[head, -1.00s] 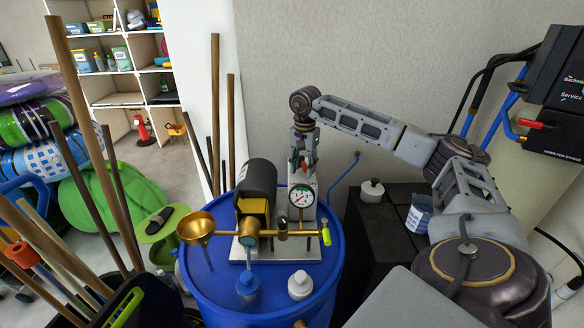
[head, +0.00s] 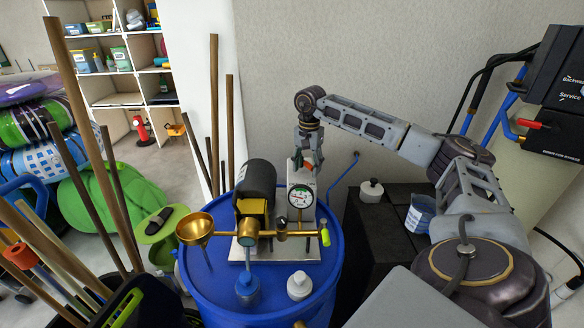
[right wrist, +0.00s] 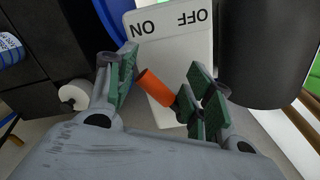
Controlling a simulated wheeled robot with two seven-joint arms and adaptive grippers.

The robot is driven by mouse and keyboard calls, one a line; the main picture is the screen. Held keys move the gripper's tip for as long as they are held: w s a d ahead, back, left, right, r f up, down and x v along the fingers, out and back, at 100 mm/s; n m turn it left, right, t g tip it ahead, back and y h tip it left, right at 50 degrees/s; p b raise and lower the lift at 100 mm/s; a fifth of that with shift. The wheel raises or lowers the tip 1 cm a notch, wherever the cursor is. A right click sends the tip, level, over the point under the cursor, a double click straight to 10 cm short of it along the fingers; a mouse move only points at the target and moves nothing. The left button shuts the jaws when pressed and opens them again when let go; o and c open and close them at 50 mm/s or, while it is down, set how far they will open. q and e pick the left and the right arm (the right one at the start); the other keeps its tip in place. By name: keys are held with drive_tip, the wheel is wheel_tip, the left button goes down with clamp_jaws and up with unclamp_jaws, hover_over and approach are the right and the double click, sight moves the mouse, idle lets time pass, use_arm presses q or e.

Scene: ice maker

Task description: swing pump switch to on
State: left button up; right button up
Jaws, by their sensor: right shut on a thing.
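The pump switch (right wrist: 155,88) is an orange-tipped lever on a white panel (right wrist: 175,45), marked ON and OFF, upside down in the right wrist view. The lever leans toward the ON side there. In the head view the right gripper (head: 308,162) is behind the gauge (head: 300,197), with a bit of the orange lever showing. My left gripper is not in view.
The pump stands on a blue barrel (head: 205,275), with a black motor (head: 257,182) and brass funnel (head: 195,228) beside the panel. A black crate (head: 375,225) with containers is right of the barrel. Wooden poles (head: 214,110) stand at left.

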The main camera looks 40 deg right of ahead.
drive_tip(key=shift+w+d+r+p, duration=0.15)
drive_tip(key=shift+d+r+p, duration=0.3)
drive_tip(key=shift+r, duration=0.3)
drive_tip(key=shift+w+d+r+p, duration=0.1)
drive_tip(key=shift+d+r+p, duration=0.35)
drive_tip(key=shift+r, duration=0.3)
drive_tip(key=shift+s+d+r+p, duration=0.25)
drive_tip(key=shift+s+r+p, duration=0.05)
drive_tip(key=shift+r+p, duration=0.1)
drive_tip(key=shift+d+r+p, duration=0.1)
drive_tip(key=shift+r+p, duration=0.2)
drive_tip(key=shift+p, duration=0.1)
drive_tip(key=shift+w+a+r+p, duration=0.2)
drive_tip(key=shift+a+r+p, duration=0.3)
drive_tip(key=shift+r, duration=0.25)
drive_tip(key=shift+s+d+r+p, duration=0.1)
drive_tip(key=shift+d+r+p, duration=0.05)
drive_tip(key=shift+r+p, duration=0.4)
drive_tip(key=shift+a+f, duration=0.1)
drive_tip(key=shift+a, duration=0.1)
